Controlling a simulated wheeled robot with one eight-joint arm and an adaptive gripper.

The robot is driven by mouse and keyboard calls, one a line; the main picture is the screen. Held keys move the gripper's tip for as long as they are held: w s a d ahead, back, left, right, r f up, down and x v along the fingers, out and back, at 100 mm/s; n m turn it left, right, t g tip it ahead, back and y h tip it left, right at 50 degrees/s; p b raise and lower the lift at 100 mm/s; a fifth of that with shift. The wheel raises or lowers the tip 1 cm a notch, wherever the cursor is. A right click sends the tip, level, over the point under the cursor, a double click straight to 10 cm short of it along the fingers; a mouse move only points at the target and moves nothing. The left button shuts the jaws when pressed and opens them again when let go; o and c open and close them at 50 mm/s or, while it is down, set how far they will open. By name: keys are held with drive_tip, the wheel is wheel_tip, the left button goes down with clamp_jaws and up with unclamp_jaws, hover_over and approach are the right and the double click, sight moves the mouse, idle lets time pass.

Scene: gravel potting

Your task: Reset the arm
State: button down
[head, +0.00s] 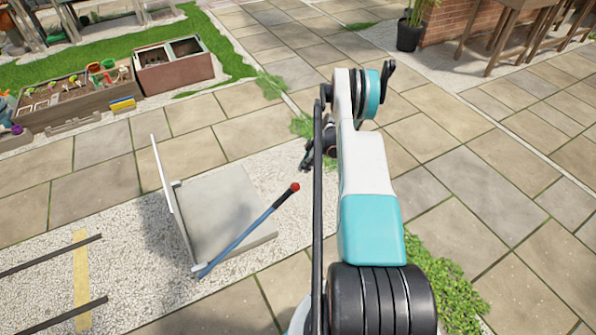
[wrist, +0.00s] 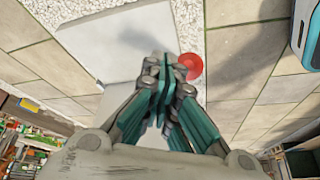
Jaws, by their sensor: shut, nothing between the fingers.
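My arm reaches out over the paving in the head view. My gripper (head: 307,160) is small and partly hidden there behind the arm. In the wrist view my gripper (wrist: 168,68) has its fingers together, with nothing held between them. A blue rod with a red knob (head: 294,187) slants up over a pale grey slab (head: 225,205) in the head view. The red knob also shows in the wrist view (wrist: 190,66), just right of the fingertips; whether they touch cannot be told. The grey slab shows in the wrist view too (wrist: 105,40).
A thin white panel (head: 170,190) stands along the slab's left side. A gravel strip (head: 125,225) lies around it. A planter box (head: 75,92) and a two-part brown bin (head: 175,72) stand at the back left. Open paving (head: 490,150) lies on the right.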

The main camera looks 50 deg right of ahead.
drive_tip(key=shift+s+d+r+p, duration=0.15)
drive_tip(key=shift+s+d, duration=0.15)
drive_tip(key=shift+d, duration=0.35)
drive_tip(key=shift+s+d+r+p, duration=0.1)
drive_tip(key=shift+s+d+r, duration=0.2)
drive_tip(key=shift+d, duration=0.4)
drive_tip(key=shift+s+d+r+p, duration=0.15)
drive_tip(key=shift+s+d, duration=0.2)
drive_tip(key=shift+d, duration=0.3)
drive_tip(key=shift+f, duration=0.1)
